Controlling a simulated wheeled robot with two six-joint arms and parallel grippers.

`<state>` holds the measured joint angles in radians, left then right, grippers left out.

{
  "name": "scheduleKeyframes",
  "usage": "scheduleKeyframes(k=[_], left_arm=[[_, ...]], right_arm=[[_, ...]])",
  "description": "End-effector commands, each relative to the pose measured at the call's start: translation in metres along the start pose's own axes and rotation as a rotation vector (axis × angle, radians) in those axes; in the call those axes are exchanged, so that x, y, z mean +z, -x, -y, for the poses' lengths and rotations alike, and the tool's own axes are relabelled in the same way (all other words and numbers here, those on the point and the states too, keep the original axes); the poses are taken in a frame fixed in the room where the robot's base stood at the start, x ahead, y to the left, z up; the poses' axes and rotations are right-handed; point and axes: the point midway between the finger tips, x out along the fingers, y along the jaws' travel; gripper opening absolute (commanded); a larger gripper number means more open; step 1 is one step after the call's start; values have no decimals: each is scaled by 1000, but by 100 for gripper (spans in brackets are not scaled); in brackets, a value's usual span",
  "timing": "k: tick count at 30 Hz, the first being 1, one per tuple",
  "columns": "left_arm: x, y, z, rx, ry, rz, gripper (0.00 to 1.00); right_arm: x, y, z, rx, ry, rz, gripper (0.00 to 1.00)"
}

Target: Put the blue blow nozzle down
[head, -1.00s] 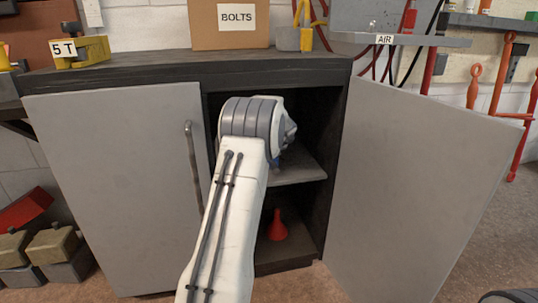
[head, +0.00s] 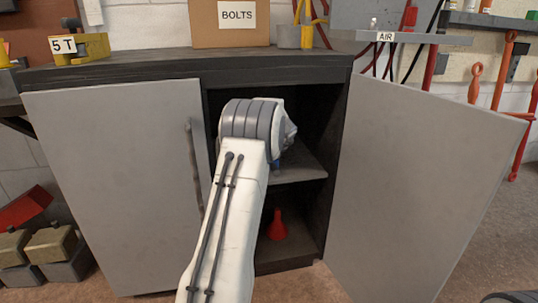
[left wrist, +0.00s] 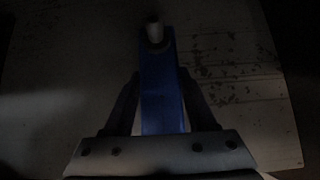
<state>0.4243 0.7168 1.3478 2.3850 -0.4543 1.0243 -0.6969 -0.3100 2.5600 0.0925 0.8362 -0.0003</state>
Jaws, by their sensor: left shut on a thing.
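The blue blow nozzle (left wrist: 160,100) is between the fingers of my left gripper (left wrist: 160,85) in the left wrist view, with its pale tip pointing away from the gripper. In the head view only a small blue patch of it (head: 277,166) shows below my wrist. My left arm reaches into the open cabinet, over the middle shelf (head: 300,168), and hides its own fingers there. A pale, speckled surface lies behind the nozzle in the dark wrist view. I cannot tell whether the nozzle touches it. My right gripper is out of view.
The left cabinet door (head: 110,190) is closed and the right door (head: 420,190) stands open. A red funnel (head: 277,226) is on the cabinet floor. A box marked BOLTS (head: 231,24) stands on top. The shelf's visible right part is clear.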

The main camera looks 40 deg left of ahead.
Motion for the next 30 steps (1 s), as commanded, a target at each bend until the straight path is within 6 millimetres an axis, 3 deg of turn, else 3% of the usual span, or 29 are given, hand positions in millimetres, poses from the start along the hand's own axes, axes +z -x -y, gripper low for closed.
scheduleKeyframes(k=[3, 4, 6, 7, 15, 19, 30], left_arm=[[-1, -2, 0, -1, 0, 2, 0], [-1, -2, 0, -1, 0, 2, 61], [-1, -1, 0, -1, 0, 2, 88], [-1, -1, 0, -1, 0, 2, 92], [-2, -2, 0, 1, 0, -2, 92], [0, 7, 0, 0, 0, 0, 92], [2, 78, 0, -2, -1, 1, 92]], right_arm=[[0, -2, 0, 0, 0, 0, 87], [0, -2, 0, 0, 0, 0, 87], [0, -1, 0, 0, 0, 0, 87], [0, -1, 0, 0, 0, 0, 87], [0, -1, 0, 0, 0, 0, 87], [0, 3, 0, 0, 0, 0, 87], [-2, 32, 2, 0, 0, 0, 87]])
